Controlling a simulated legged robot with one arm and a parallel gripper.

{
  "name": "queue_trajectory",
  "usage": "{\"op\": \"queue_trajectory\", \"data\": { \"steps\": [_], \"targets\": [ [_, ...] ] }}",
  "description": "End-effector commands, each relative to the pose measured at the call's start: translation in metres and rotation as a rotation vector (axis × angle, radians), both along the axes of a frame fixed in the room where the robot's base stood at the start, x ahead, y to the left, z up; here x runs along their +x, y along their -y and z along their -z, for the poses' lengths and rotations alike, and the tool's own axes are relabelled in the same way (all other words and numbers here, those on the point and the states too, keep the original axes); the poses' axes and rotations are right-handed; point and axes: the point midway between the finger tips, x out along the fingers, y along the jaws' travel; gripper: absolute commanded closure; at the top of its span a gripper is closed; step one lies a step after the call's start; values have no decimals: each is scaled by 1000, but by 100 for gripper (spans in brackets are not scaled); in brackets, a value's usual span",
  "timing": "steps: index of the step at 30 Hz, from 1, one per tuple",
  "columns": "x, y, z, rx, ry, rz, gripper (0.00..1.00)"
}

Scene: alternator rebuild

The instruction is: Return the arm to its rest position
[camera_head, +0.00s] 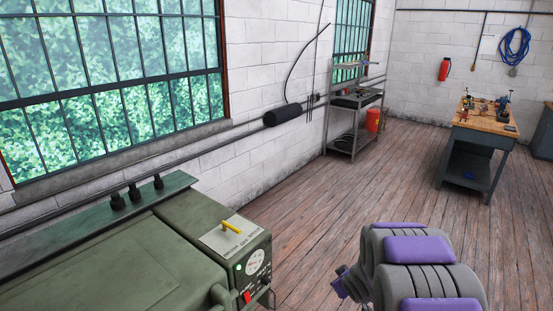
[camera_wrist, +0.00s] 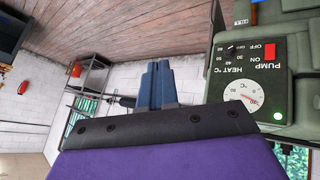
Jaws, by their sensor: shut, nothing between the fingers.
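My gripper (camera_wrist: 157,68) shows in the wrist view, its two dark blue fingers together with nothing between them. In the head view my grey and purple arm is folded at the bottom, right of centre; I cannot make out the fingers there. The green machine (camera_head: 110,265) stands at the lower left of the head view. Its control panel (camera_wrist: 240,85) is at the right of the wrist view, with a gap between it and the fingers. The panel carries a gauge (camera_wrist: 238,93), a lit green lamp (camera_wrist: 278,116) and a red switch (camera_wrist: 270,52).
A metal shelf rack (camera_head: 353,115) stands by the wall with an orange bucket (camera_head: 373,120). A wooden-topped workbench (camera_head: 485,122) holds small parts. A red extinguisher (camera_head: 444,69) hangs on the wall. The plank floor between is clear.

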Motion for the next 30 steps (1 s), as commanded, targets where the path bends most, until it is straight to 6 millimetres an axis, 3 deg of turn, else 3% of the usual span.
{"op": "queue_trajectory", "data": {
  "steps": [1,7,17,23,30],
  "targets": [
    [-10,6,-16,-16,-17,40,100],
    [-66,20,-60,-59,-130,203,100],
    [-186,16,-117,-35,-342,426,100],
    [-270,0,-140,20,-494,516,100],
    [-373,-39,-160,90,-689,567,100]
  ]
}}
